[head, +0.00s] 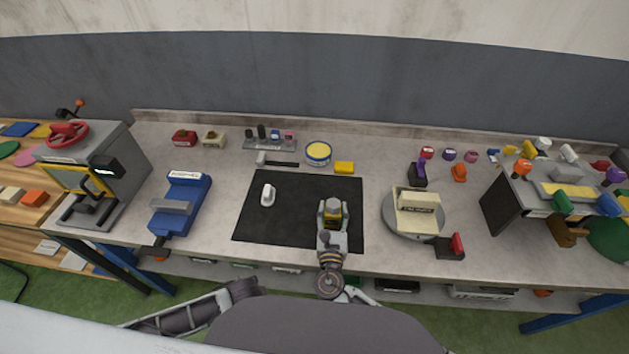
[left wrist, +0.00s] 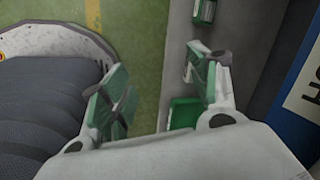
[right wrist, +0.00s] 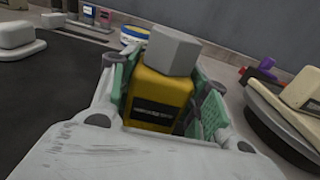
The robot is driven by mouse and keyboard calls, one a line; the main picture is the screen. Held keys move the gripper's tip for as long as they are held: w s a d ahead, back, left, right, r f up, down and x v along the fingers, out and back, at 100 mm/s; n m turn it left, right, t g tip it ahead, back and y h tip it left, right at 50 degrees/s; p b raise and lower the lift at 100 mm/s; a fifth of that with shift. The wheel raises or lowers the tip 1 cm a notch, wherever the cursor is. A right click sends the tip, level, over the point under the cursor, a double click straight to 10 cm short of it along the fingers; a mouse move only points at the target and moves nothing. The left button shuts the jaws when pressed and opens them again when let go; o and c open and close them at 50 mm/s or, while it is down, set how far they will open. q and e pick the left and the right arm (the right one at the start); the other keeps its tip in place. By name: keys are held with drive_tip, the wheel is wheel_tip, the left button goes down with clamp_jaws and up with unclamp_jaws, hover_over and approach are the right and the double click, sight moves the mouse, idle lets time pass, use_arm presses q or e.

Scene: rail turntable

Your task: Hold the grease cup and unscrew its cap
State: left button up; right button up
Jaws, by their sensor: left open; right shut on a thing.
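The grease cup is a yellow body (right wrist: 157,100) with a dark label and a grey, blocky cap (right wrist: 173,50) on top. My right gripper (head: 333,222) is shut on the yellow body, with its green pads on both sides of it in the right wrist view (right wrist: 165,105). In the head view the grease cup (head: 333,208) is over the right part of the black mat (head: 290,225); I cannot tell whether it touches the mat. The cap sits on the body. My left gripper (left wrist: 160,100) is open and empty, with floor and the bench's lower shelf beyond it.
A white rounded block (head: 268,195) lies on the mat's left. A round turntable (head: 410,222) with a cream block stands right of the grease cup. A blue vise (head: 180,205) is at left. A yellow-topped tin (head: 318,152) and yellow block (head: 344,168) lie behind the mat.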

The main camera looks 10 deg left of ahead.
use_arm(q)
wheel_tip(320, 180, up, 4)
drive_tip(key=s+d+m, duration=0.1)
drive_tip(key=s, duration=0.1)
wheel_tip(320, 180, up, 32)
drive_tip(key=n+g+h, duration=0.1)
drive_tip(key=n+h, duration=0.1)
drive_tip(key=h, duration=0.4)
hover_over(330, 204)
drive_tip(key=s+a, duration=0.3)
drive_tip(key=a, duration=0.1)
drive_tip(key=shift+w+a, duration=0.1)
drive_tip(key=shift+w, duration=0.1)
drive_tip(key=shift+x, duration=6)
drive_tip(key=shift+a, duration=0.2)
drive_tip(key=shift+f+n, duration=0.1)
drive_tip(key=shift+n, duration=0.2)
drive_tip(key=c, duration=1.1)
